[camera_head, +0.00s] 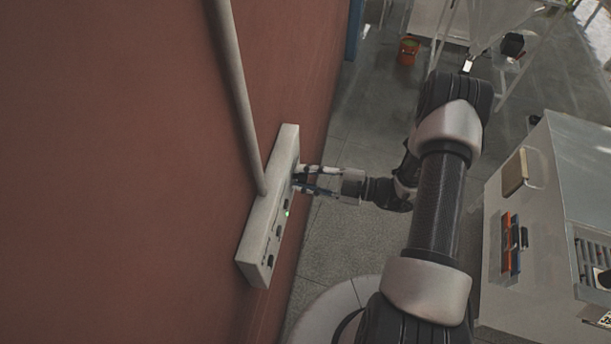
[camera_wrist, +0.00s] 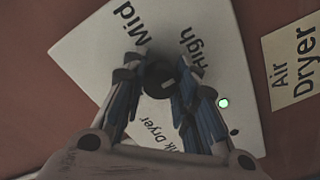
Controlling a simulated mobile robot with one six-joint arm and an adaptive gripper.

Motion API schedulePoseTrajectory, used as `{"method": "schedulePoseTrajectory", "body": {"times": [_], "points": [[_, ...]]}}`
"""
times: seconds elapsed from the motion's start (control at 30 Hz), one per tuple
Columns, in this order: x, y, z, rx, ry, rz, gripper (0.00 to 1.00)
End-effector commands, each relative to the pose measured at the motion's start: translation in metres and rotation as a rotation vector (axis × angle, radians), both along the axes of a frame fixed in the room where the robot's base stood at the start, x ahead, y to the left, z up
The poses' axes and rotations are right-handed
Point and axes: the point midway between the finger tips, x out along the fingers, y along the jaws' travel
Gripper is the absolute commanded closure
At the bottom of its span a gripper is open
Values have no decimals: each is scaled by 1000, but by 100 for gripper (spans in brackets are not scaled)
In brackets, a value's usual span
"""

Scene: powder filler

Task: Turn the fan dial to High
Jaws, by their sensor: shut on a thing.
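The fan dial (camera_wrist: 160,80) is a round dark knob on a white control panel (camera_wrist: 85,50), with the labels "Mid" and "High" beside it in the wrist view. My gripper (camera_wrist: 160,78) is shut on the dial, with one finger on each side of it. The fingers hide part of the panel, and which label the dial points to cannot be told. In the head view the panel (camera_head: 260,225) is a long white box on the red wall, and my gripper (camera_head: 298,178) reaches its far end from the right. The dial itself is hidden there.
A green light (camera_wrist: 223,103) glows on the panel. An "Air Dryer" label (camera_wrist: 294,62) is on the wall beside it. A grey pipe (camera_head: 240,100) runs up from the panel. A grey cabinet (camera_head: 560,160) stands at the right, and an orange bucket (camera_head: 408,50) is on the far floor.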

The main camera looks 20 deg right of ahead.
Motion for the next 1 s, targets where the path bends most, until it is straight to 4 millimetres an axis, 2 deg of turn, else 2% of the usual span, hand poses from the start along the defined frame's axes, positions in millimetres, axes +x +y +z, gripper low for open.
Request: {"method": "schedulePoseTrajectory", "body": {"times": [0.63, 0.67, 1.0], "points": [[0, 0, 0, 25, 49, 0, 97], [0, 0, 0, 25, 49, 0, 73], [0, 0, 0, 24, 47, 0, 53]]}}
